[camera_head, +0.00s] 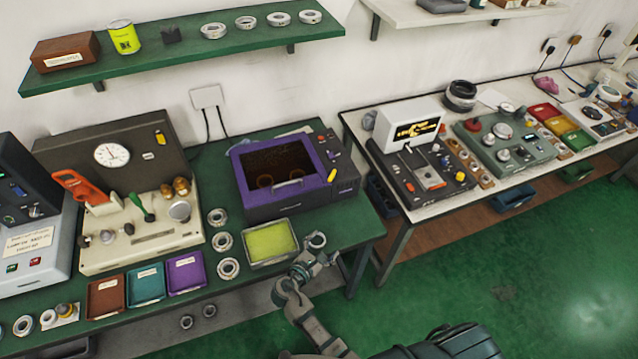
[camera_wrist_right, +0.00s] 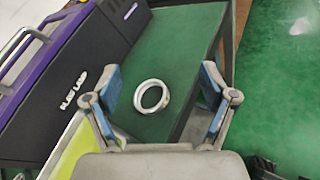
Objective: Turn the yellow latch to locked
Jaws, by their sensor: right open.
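Two small yellow parts could be the latch, and I cannot tell which it is. One is a yellow tab (camera_head: 332,175) low on the right-hand panel of the purple-fronted oven (camera_head: 284,172); the other is a yellow piece (camera_head: 160,138) on the dark upright panel of the press machine. Neither one's lock state is readable. My right gripper (camera_head: 318,254) is open at the bench's front edge, right of the yellow-green tray (camera_head: 270,243). In the right wrist view a metal ring (camera_wrist_right: 138,100) lies on the green bench between and beyond its fingers (camera_wrist_right: 161,86). My left gripper is out of view.
Several bearing rings (camera_head: 228,268) stand left of the tray. Brown, teal and purple bins (camera_head: 185,273) line the bench front. A white bench (camera_head: 425,207) with instruments is to the right, across a gap. A green shelf (camera_head: 185,50) hangs above.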

